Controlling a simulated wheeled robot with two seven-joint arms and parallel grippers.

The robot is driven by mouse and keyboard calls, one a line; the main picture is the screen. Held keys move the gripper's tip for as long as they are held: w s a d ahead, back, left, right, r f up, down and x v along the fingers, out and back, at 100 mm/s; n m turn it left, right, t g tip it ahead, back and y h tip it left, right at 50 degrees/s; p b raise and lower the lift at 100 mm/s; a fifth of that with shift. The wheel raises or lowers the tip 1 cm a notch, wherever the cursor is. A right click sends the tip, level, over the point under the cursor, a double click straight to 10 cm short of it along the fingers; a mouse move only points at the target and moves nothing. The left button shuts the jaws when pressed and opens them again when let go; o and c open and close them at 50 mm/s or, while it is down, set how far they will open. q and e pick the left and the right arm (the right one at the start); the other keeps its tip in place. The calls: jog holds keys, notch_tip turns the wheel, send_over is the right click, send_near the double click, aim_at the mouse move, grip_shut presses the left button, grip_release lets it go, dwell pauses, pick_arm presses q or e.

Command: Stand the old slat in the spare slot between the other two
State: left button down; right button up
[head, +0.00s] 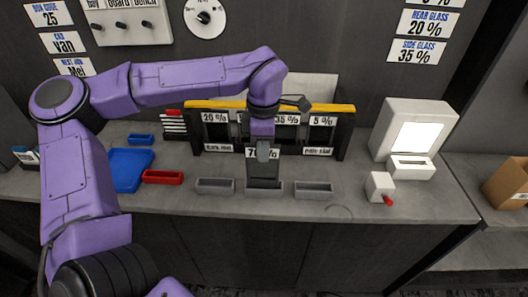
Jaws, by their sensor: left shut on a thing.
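My left gripper (263,152) reaches down in front of the rack and is shut on a dark slat (264,172). The slat has a white label at its top that reads about 70 %, partly hidden by the fingers. It is upright, with its lower end at the middle grey slot block (264,190); I cannot tell whether it is seated or just above. The left grey slot block (215,186) and right grey slot block (314,188) look empty. My right gripper is not in view.
A yellow-topped rack (330,107) with labelled dark slats stands behind. Left are a blue tray (130,170), a small blue bin (141,140) and a red bin (163,177). Right are a white lit box (415,135) and a white box with a red knob (380,187).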

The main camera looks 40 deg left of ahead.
pick_arm(q)
notch_tip(320, 180, down, 3)
jog(key=shift+w+r, duration=0.1)
jog(key=shift+r, duration=0.1)
jog(key=c, duration=1.1)
grip_release()
jog(key=shift+o, duration=0.2)
notch_tip(320, 180, up, 12)
jog(key=shift+r, duration=0.15)
